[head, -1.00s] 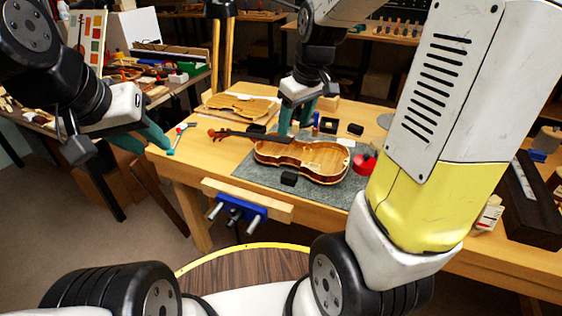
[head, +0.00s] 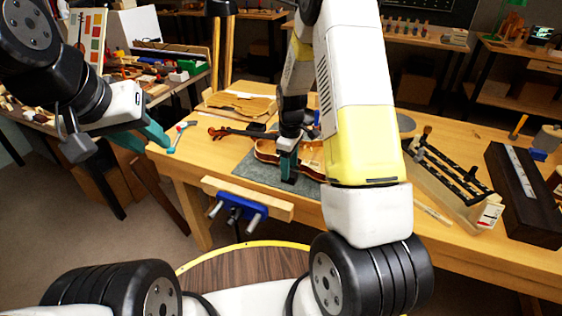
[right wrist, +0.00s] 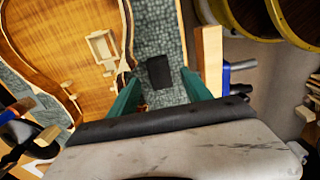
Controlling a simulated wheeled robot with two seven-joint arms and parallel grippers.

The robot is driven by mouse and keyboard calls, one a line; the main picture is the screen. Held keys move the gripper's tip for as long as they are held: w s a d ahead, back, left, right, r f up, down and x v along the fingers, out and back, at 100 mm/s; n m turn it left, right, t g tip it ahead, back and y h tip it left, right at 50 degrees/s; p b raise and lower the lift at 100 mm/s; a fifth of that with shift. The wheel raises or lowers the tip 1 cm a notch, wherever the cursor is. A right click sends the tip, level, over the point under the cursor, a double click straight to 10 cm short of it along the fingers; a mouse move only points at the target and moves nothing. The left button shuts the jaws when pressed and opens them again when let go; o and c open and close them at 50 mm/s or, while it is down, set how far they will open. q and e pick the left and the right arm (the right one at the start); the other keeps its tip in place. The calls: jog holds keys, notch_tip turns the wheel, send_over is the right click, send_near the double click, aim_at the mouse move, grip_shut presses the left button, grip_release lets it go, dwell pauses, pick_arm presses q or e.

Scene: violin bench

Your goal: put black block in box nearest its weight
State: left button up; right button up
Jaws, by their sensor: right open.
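The black block (right wrist: 159,72) lies on the grey-green mat (right wrist: 168,30) beside the violin body (right wrist: 75,45), as the right wrist view shows. My right gripper (right wrist: 161,88) is open, with its two green fingers on either side of the block in that view; I cannot tell whether they touch it. In the head view my right gripper (head: 287,166) is low over the front of the mat (head: 257,172), by the violin (head: 266,150). My left gripper (head: 154,137) hangs left of the bench; its opening is unclear. The boxes are mostly hidden behind my right arm.
A blue vise (head: 237,208) is on the bench's front edge. A wooden violin plate (head: 240,104) lies at the back left. A rack (head: 446,173) and a dark case (head: 522,190) stand at the right.

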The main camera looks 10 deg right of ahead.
notch_tip(320, 180, down, 4)
jog(key=shift+r, duration=0.15)
grip_shut()
jog(key=shift+r, duration=0.2)
